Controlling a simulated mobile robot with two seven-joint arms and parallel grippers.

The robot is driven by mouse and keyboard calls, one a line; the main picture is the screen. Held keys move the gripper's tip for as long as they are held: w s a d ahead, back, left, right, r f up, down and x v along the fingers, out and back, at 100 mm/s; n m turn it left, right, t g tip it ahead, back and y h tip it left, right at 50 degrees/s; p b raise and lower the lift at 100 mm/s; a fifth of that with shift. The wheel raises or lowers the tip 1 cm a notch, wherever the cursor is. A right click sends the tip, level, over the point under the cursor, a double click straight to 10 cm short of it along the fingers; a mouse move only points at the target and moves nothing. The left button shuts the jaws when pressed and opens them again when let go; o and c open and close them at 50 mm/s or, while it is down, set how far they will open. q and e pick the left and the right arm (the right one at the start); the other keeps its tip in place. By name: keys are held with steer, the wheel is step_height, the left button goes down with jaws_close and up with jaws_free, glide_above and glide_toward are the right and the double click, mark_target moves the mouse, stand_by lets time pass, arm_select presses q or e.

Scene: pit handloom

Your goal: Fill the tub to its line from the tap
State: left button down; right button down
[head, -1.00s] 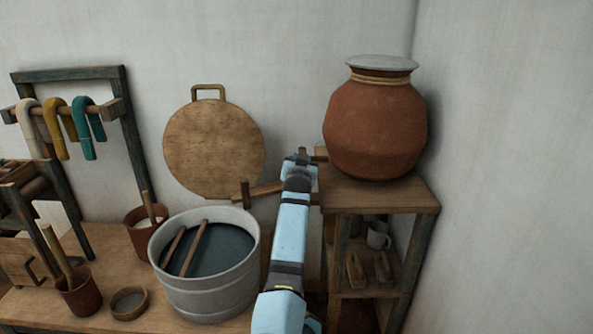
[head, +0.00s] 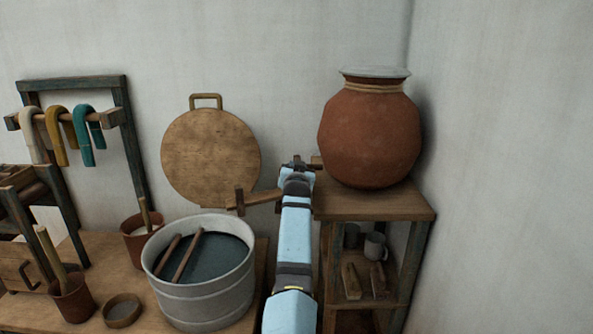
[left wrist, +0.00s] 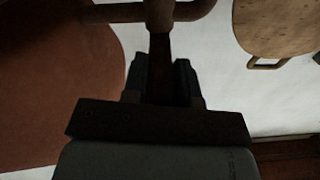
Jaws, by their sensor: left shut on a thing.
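The grey metal tub (head: 205,300) stands on the bench with dark liquid (head: 222,262) below its rim. Two brown sticks lie slantwise in it. I cannot make out a fill line. The tap (head: 316,161) shows as a short brown piece at the left side of the clay pot (head: 370,135). My left gripper (head: 297,166) reaches up to it. In the left wrist view the left gripper (left wrist: 160,75) is shut on the tap's dark upright handle (left wrist: 160,42), under a horizontal bar. I see no clear stream of water. My right gripper is out of view.
A wooden bar with an upright crosspiece (head: 239,200) sticks out left of my wrist, above the tub's rim. The pot stands on a shelf stand (head: 400,205) holding a mug (head: 375,246). A round board (head: 210,155) leans on the wall. Small pots (head: 73,300) crowd the bench's left.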

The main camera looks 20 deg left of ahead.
arm_select(q)
steer(key=c, duration=1.1)
jaws_free()
steer(key=shift+o, duration=1)
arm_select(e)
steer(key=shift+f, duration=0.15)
arm_select(q)
step_height(320, 180, up, 20)
steer(key=p, duration=0.2)
steer(key=shift+p, duration=0.3)
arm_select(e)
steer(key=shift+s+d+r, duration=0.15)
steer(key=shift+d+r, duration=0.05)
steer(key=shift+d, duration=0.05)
